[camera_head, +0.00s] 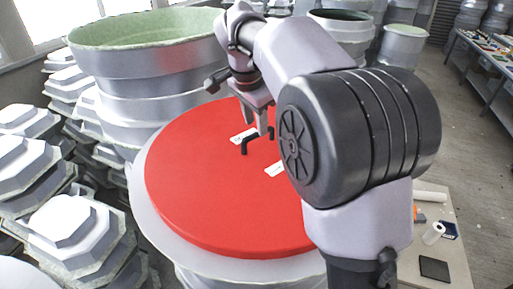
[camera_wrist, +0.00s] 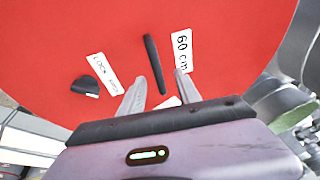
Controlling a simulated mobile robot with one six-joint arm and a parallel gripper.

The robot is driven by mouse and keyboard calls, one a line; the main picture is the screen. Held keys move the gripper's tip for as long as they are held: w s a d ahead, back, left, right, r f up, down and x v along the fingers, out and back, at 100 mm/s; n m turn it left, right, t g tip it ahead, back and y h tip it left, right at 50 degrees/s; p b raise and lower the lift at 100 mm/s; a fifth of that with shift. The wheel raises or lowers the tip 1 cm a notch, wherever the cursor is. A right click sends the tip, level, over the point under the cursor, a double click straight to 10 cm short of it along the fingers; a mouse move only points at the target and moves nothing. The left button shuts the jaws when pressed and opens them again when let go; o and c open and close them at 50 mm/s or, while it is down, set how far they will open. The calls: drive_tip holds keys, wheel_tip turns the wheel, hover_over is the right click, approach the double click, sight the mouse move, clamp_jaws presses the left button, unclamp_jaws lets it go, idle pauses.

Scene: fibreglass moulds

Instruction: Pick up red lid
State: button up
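The red lid (camera_head: 200,200) is a wide round disc lying on top of a pale round mould (camera_head: 160,215). A thin black handle (camera_head: 246,148) rises near its middle. My gripper (camera_head: 259,127) points down over the handle. In the wrist view the lid (camera_wrist: 220,40) fills most of the picture. There the two fingers of my gripper (camera_wrist: 161,76) are apart, with the black handle (camera_wrist: 153,62) showing between and beyond their tips. The fingers are not closed on it. Whether the tips reach down beside the handle is hard to tell.
White labels, one reading "60 cm" (camera_wrist: 182,51), and a small black piece (camera_wrist: 85,87) lie on the lid. Stacked grey moulds (camera_head: 65,225) crowd the left. A large green-lined mould (camera_head: 150,75) stands behind. A small table (camera_head: 447,250) is at lower right; open floor (camera_head: 460,150) lies beyond.

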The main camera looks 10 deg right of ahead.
sight(258, 143)
drive_tip(key=x, duration=0.5)
drive_tip(key=shift+s+d+p, duration=0.2)
drive_tip(key=shift+d+p, duration=0.05)
drive_tip(key=shift+p, duration=0.05)
drive_tip(key=shift+w+a+f, duration=0.1)
drive_tip(key=shift+w+f, duration=0.1)
drive_tip(key=shift+s+a, duration=0.1)
drive_tip(key=shift+c, duration=0.9)
drive_tip(key=shift+s+r, duration=0.1)
clamp_jaws()
